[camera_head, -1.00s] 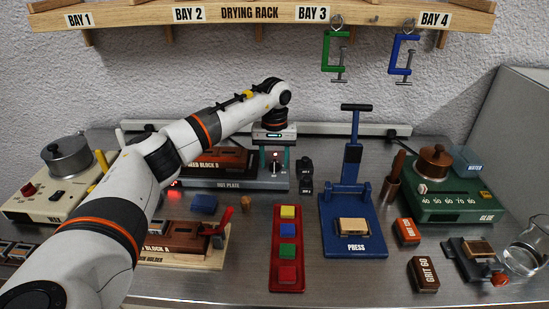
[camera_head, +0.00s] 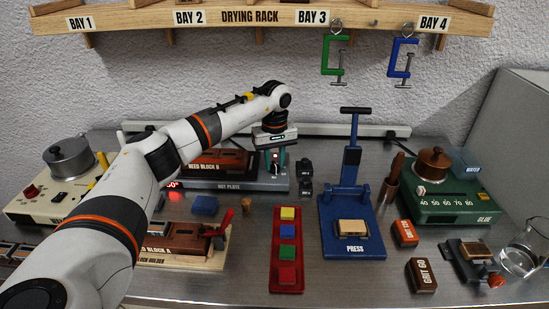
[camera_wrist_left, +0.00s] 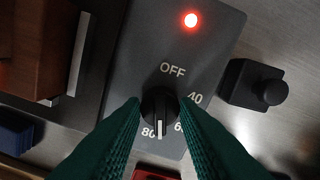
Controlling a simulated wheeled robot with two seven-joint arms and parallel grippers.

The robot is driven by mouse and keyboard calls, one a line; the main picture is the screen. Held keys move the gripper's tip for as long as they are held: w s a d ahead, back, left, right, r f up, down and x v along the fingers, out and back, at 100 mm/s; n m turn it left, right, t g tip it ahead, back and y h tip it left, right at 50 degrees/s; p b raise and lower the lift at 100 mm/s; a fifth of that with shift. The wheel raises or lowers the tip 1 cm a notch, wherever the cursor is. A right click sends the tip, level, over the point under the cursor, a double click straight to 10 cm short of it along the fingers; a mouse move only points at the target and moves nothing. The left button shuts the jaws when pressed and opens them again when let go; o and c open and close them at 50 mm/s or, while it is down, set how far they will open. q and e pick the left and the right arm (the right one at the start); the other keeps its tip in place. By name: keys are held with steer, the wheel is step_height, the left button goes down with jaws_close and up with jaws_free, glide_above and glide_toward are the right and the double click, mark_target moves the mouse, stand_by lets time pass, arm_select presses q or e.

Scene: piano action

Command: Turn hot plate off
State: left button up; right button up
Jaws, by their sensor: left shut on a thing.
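The hot plate (camera_head: 240,187) is a dark grey unit at the back, with reed block B (camera_head: 222,160) on it. In the left wrist view, its black knob (camera_wrist_left: 159,104) has a white pointer aimed at the lower part of the dial, between 80 and 60. The OFF mark (camera_wrist_left: 173,69) is on the opposite side. A red light (camera_wrist_left: 190,20) glows on the panel. My left gripper (camera_head: 276,165) is shut on the knob, its dark green fingers on either side. They hide part of the dial numbers. My right gripper is not in view.
A black block with a round button (camera_wrist_left: 257,85) sits close beside the hot plate. The blue press (camera_head: 352,215) stands to the right, and a red tray (camera_head: 288,262) with coloured blocks lies in front. The drying rack (camera_head: 260,17) hangs above.

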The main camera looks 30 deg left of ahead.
arm_select(q)
steer(key=n+p, duration=0.1)
steer(key=n, duration=0.2)
steer(key=shift+r+n, duration=0.15)
steer(key=shift+n, duration=0.25)
steer(key=n+p, duration=0.1)
steer(key=n, duration=0.3)
steer(key=shift+n, duration=0.3)
steer(key=n+p, duration=0.1)
steer(key=n, duration=0.7)
steer(key=shift+p, duration=0.3)
steer(key=n+p, duration=0.1)
steer(key=n, duration=0.3)
steer(key=shift+n, duration=0.3)
steer(key=n+p, duration=0.1)
steer(key=n, duration=0.2)
steer(key=shift+n, duration=0.3)
steer(key=n+p, duration=0.1)
steer(key=n, duration=0.2)
steer(key=shift+n, duration=0.3)
steer(key=shift+n+p, duration=0.45)
steer(key=shift+n, duration=1.45)
